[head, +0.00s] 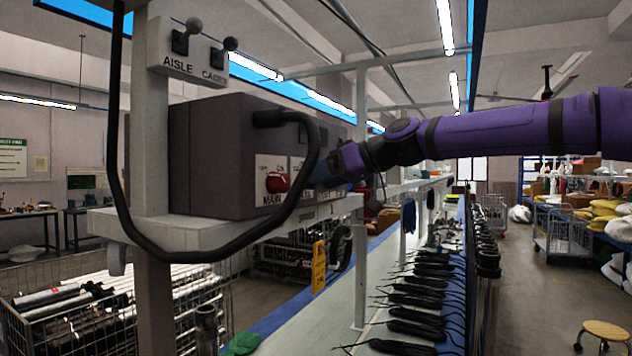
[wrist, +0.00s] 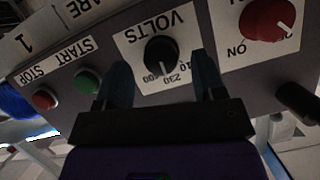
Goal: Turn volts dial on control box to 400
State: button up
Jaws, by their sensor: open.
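The control box (head: 215,150) is a dark grey box on a white shelf. In the wrist view its labelled panel appears upside down. The black volts dial (wrist: 160,55) sits on a white VOLTS plate, and its white pointer mark faces the printed numbers on the edge nearer my gripper. I read 230 there, but the other numbers are small and partly unclear, so I cannot tell the exact setting. My gripper (wrist: 161,66) is open, with one finger on each side of the dial; contact is not visible. In the head view my gripper (head: 345,165) is at the panel and the volts dial is hidden.
A red main switch (wrist: 268,18) is beside the volts plate; it also shows in the head view (head: 277,183). A green start button (wrist: 88,81) and a red stop button (wrist: 44,99) are on the other side. A black cable (head: 285,205) loops before the box.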

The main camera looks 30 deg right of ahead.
jog(key=shift+x, duration=1.15)
jog(key=c, duration=0.9)
jog(key=shift+m+g+y, duration=0.35)
jog(key=shift+m+y, duration=0.6)
jog(key=shift+m, duration=0.6)
jog(key=shift+m+g+y, duration=0.35)
jog(key=shift+m+y, duration=0.6)
jog(key=shift+m, duration=0.6)
jog(key=shift+f, duration=0.1)
jog(key=shift+d, duration=0.1)
